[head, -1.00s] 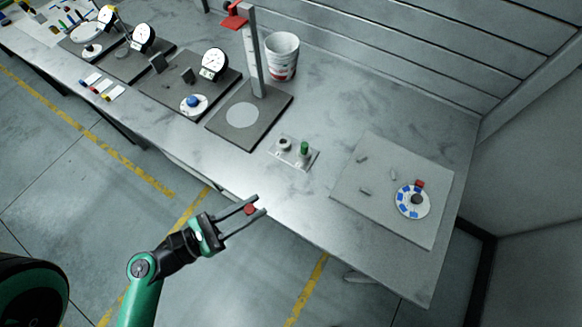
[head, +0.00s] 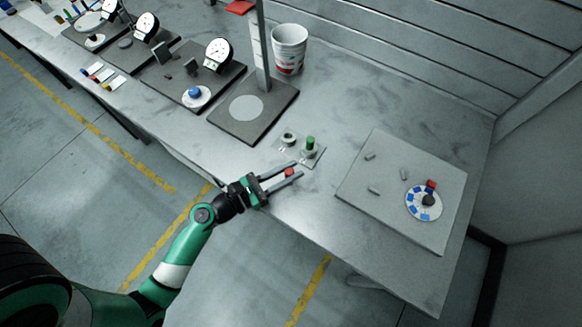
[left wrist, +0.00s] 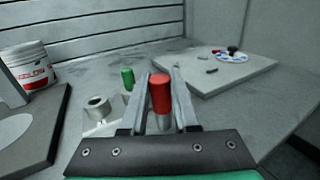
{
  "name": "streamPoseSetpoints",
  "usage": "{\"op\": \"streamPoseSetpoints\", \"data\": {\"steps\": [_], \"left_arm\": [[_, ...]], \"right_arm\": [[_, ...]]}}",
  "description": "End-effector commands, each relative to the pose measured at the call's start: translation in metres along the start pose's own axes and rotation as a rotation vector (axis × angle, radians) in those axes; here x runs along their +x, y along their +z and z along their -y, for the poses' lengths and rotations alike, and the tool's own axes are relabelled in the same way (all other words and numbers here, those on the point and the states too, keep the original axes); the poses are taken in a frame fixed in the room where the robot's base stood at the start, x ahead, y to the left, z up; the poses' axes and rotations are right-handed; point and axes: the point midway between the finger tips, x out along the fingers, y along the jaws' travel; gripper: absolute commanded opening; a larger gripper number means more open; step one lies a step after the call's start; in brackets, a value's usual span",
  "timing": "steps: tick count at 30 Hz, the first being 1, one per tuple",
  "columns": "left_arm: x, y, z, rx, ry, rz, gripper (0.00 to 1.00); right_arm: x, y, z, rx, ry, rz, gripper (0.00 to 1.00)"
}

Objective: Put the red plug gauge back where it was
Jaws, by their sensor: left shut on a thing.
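My left gripper (head: 284,174) is shut on the red plug gauge (left wrist: 160,94). In the left wrist view the gauge stands upright between the two fingers, its red top showing above a grey lower part. In the head view the red gauge (head: 289,172) shows between the fingertips, near the table's front edge and beside a small plate (head: 305,160). On that plate are a grey ring (head: 289,138) and a green plug gauge (head: 310,143). The green gauge also shows in the left wrist view (left wrist: 127,78), left of my fingers. My right gripper is not in view.
A grey board (head: 380,190) on the right holds a white disc with blue patches (head: 416,208), a red block (head: 431,185) and small grey pieces. A dark stand base (head: 232,125), dial gauges (head: 218,55) and a white bucket (head: 290,48) stand left and behind.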

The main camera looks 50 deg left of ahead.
Motion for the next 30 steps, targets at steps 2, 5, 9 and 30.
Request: {"op": "streamPoseSetpoints", "data": {"steps": [2,5,9,30], "left_arm": [[0.006,-0.010,-0.003,0.000,0.000,0.002,0.00],[0.006,-0.032,-0.003,-0.001,0.000,-0.001,0.00],[0.006,-0.040,-0.003,-0.001,0.000,0.001,0.00],[0.006,-0.041,-0.003,0.000,0.000,0.000,0.58]], "right_arm": [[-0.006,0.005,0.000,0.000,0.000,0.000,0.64],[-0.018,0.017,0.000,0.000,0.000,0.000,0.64],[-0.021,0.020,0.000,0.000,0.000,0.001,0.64],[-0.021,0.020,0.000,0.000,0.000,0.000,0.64]]}}
